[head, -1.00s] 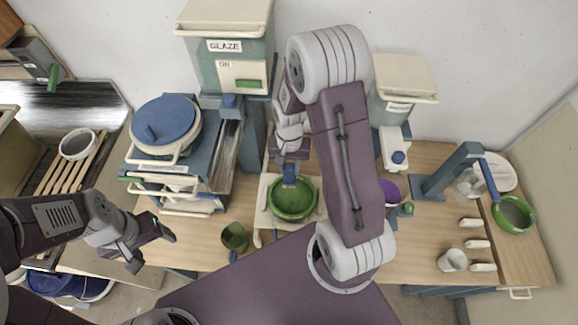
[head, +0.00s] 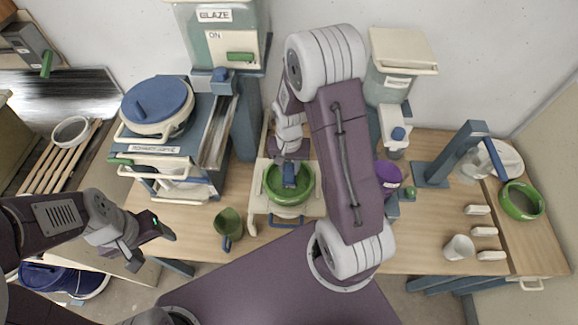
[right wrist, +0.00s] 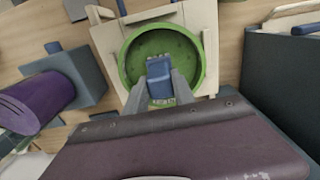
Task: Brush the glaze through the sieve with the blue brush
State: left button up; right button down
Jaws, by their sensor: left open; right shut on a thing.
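A round green-rimmed sieve (head: 270,195) sits on a pale wooden frame (head: 258,203) at the middle of the bench. It also shows in the right wrist view (right wrist: 128,60). My right gripper (head: 290,163) points down over it, shut on the blue brush (head: 290,176). In the right wrist view the right gripper (right wrist: 161,92) has the brush's blue block (right wrist: 159,72) between its fingers, with pale bristles partly visible, over the inside of the ring. Whether the bristles touch the mesh cannot be told. My left gripper (head: 155,250) is open and empty, left of the green mug.
A green mug (head: 229,224) stands left of the sieve. A purple cylinder (head: 389,174) stands right, partly behind my right arm. A glaze dispenser (head: 222,45) and a rack with a blue-lidded pot (head: 158,100) are behind left. A green bowl (head: 522,201) and white cup (head: 459,248) are right.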

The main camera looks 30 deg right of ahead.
jog(key=shift+w+f, duration=0.15)
jog(key=shift+f, duration=0.4)
jog(key=shift+w+f, duration=0.1)
jog(key=shift+w, duration=0.2)
pick_arm(q)
jog(key=shift+w+f, duration=0.15)
jog(key=shift+f, duration=0.4)
pick_arm(e)
jog(key=shift+s, duration=0.3)
jog(key=shift+w+f+b, duration=0.1)
jog(key=shift+f+b, duration=0.25)
jog(key=shift+b, duration=0.05)
pick_arm(q)
jog(key=shift+f, duration=0.2)
jog(key=shift+a, duration=0.1)
pick_arm(e)
jog(key=shift+s+a, duration=0.1)
jog(key=shift+s, duration=0.15)
jog(key=shift+s+d, duration=0.3)
jog(key=shift+d, duration=0.2)
jog(key=shift+s+d, duration=0.25)
jog(key=shift+d, duration=0.2)
jog(key=shift+s+d+f, duration=0.1)
jog(key=shift+s+d, duration=0.3)
jog(key=shift+d, duration=0.05)
